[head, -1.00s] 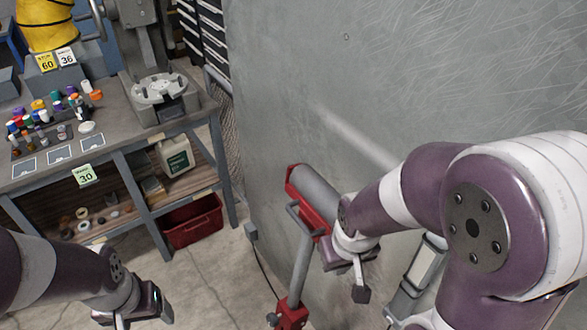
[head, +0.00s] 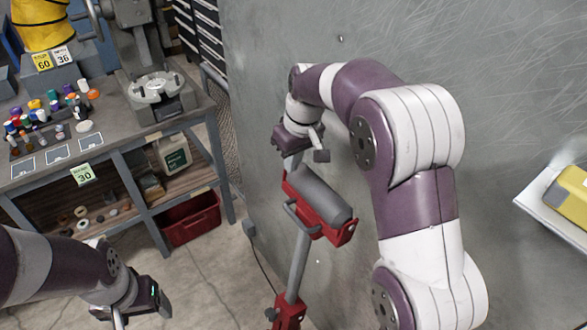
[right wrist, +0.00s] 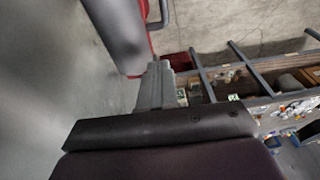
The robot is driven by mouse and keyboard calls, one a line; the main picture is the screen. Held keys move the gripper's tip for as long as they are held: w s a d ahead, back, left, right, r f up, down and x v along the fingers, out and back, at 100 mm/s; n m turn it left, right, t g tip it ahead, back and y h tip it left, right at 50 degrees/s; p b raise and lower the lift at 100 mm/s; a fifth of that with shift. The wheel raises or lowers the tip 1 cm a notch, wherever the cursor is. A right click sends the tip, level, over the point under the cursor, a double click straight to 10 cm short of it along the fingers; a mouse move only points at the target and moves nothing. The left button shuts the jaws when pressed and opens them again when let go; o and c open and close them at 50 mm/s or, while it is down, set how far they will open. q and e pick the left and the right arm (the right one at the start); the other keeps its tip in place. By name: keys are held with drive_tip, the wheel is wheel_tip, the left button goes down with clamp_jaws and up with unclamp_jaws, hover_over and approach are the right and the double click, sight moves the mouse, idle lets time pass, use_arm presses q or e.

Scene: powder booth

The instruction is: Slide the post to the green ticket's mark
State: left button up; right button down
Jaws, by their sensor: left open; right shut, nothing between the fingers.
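The post (head: 299,262) is a grey tube with a red clamp (head: 290,314) low down. It carries a red bracket (head: 341,236) with a grey cylinder (head: 318,194), beside the grey wall. The green ticket (head: 83,174), reading 30, is on the bench's front edge. My right gripper (head: 319,150) is shut and empty, just beyond the cylinder's far end; contact cannot be told. In the right wrist view its fingers (right wrist: 155,87) are close to the cylinder (right wrist: 117,35). My left gripper (head: 143,312) is open and empty at lower left. No mark on the post is readable.
A yellow ticket (head: 42,61) reads 60 and a white ticket (head: 64,56) reads 36. The bench (head: 114,140) holds several small bottles. A red bin (head: 190,218) is beneath it. A yellow object (head: 573,197) rests on a white holder at right. Floor between bench and post is clear.

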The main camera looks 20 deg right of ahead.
sight(287, 204)
drive_tip(key=p+x, duration=0.2)
drive_tip(key=x, duration=0.3)
drive_tip(key=shift+w+f+p, duration=0.2)
drive_tip(key=shift+f+p, duration=0.1)
drive_tip(key=shift+p, duration=0.1)
drive_tip(key=f, duration=0.2)
drive_tip(key=s+f+p, duration=0.1)
drive_tip(key=shift+s+a+f, duration=0.1)
drive_tip(key=shift+a+f, duration=0.05)
drive_tip(key=shift+f, duration=0.2)
use_arm(q)
wheel_tip(287, 204, up, 2)
drive_tip(key=shift+w+r, duration=0.15)
use_arm(e)
drive_tip(key=shift+f, duration=0.15)
drive_tip(key=f+b, duration=0.1)
drive_tip(key=f, duration=0.1)
drive_tip(key=f+b, duration=0.3)
drive_tip(key=f, duration=0.1)
drive_tip(key=shift+s+a+b, duration=0.25)
drive_tip(key=shift+a+b, duration=0.05)
drive_tip(key=shift+a, duration=0.1)
drive_tip(key=shift+w+f, duration=0.1)
drive_tip(key=shift+f, duration=0.05)
use_arm(q)
wheel_tip(287, 204, down, 4)
drive_tip(key=shift+f, duration=0.25)
